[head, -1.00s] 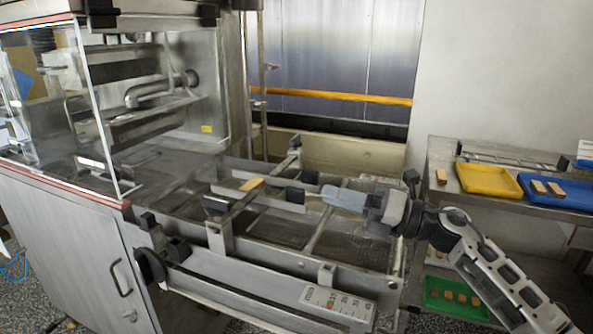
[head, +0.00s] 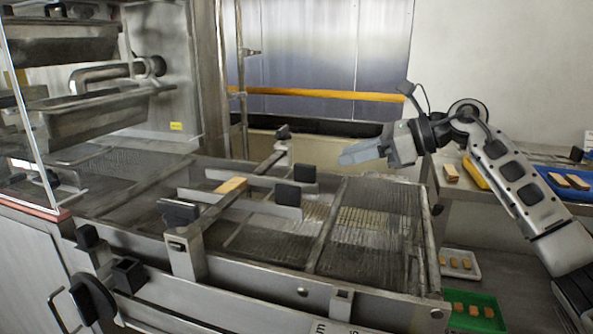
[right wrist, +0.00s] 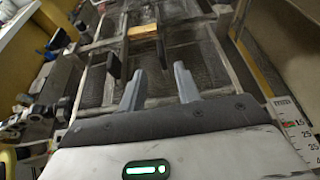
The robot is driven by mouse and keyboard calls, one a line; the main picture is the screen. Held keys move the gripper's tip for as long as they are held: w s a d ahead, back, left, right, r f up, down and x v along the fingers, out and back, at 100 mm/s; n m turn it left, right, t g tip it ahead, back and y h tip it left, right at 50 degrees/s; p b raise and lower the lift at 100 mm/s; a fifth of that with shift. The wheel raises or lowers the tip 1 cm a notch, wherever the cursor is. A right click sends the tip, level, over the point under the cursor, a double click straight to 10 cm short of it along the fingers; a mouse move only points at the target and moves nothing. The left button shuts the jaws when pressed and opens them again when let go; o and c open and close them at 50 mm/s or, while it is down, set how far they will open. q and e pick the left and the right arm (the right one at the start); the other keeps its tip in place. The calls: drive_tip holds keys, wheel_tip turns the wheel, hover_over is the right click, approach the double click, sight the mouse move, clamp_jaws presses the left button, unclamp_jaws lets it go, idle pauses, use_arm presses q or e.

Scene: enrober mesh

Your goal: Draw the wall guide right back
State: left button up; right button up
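Two guide rails lie over the wire mesh belt (head: 380,215). The wall-side guide (head: 260,181) has a black end pad; its pad also shows in the right wrist view (right wrist: 162,48). The near guide (head: 250,206) runs parallel, nearer the machine's front. My right gripper (head: 352,154) is beyond the wall-side pad, over the belt's far edge, apart from both guides. In the right wrist view its grey fingers (right wrist: 158,88) are open with nothing between them. My left gripper is out of view.
A clear-panelled hood (head: 30,100) stands over the belt at left. Black knobs (head: 92,300) stick out at the front side. A shelf with trays, including a green tray (head: 475,312), is at right. A scale (right wrist: 293,125) shows in the right wrist view.

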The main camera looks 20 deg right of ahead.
sight(310, 165)
drive_tip(key=p+x, duration=0.1)
drive_tip(key=x, duration=1.1)
drive_tip(key=shift+w+a, duration=0.1)
drive_tip(key=shift+w, duration=0.1)
clamp_jaws()
